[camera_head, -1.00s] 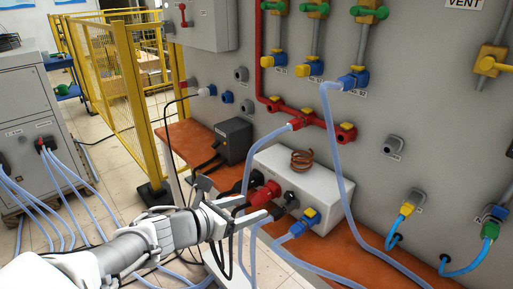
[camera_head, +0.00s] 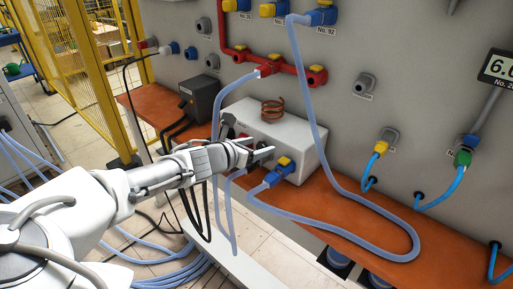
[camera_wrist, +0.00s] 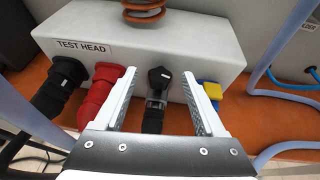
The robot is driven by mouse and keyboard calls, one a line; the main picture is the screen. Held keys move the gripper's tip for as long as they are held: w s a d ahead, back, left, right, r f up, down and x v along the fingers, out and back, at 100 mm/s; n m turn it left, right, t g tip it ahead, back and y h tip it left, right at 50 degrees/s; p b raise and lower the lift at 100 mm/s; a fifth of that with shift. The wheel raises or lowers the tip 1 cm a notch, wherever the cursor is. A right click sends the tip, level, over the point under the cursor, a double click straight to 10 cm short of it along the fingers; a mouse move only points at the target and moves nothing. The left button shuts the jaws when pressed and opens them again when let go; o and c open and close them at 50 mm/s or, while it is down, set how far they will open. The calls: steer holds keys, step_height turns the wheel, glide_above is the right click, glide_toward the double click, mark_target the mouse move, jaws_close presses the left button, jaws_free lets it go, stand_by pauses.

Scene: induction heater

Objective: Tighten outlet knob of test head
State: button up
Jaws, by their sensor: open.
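The test head is a white box (camera_head: 302,141) with a copper coil on top, on the orange bench. It also fills the top of the wrist view (camera_wrist: 192,42), with its "TEST HEAD" label at left. A black knob (camera_wrist: 159,77) on its front face, above a dark hose connection, shows between my two fingers in the wrist view. I take it as the outlet knob. My gripper (camera_head: 266,157) is open in front of the box, with one finger on each side of the knob.
Left of the knob are a red connector (camera_wrist: 100,93) and a black connector (camera_wrist: 66,84), close to my left finger. A blue connector with a yellow knob (camera_wrist: 211,95) is beside my right finger. Loose pale hoses (camera_head: 318,110) cross the bench and hang in front.

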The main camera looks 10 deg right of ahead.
jaws_close()
stand_by(0.4)
steer(key=shift+r+p, duration=0.2)
steer(key=shift+p, duration=0.45)
steer(key=shift+m+g+p, duration=0.3)
steer(key=shift+p, duration=0.2)
steer(key=p, duration=0.2)
steer(key=m+g+h+p, duration=0.1)
steer(key=shift+w+a+r+m+p, duration=0.1)
steer(key=shift+w+r+m+p, duration=0.1)
steer(key=shift+m+p, duration=0.15)
steer(key=g+p, duration=0.1)
steer(key=m+g+h+p, duration=0.1)
steer(key=m+g+p, duration=0.1)
steer(key=p, duration=0.1)
steer(key=shift+w+a+f+h, duration=0.1)
steer(key=shift+w+f+h, duration=0.1)
steer(key=shift+w+h, duration=0.1)
steer(key=shift+w+a+f+m+g+h+p, duration=0.15)
steer(key=shift+m+g+p, duration=0.3)
steer(key=shift+m+g, duration=0.3)
steer(key=shift+d+f+m+g+h+p, duration=0.15)
steer(key=shift+m+g+p, duration=0.3)
steer(key=shift+m+g, duration=0.3)
steer(key=shift+a, duration=0.1)
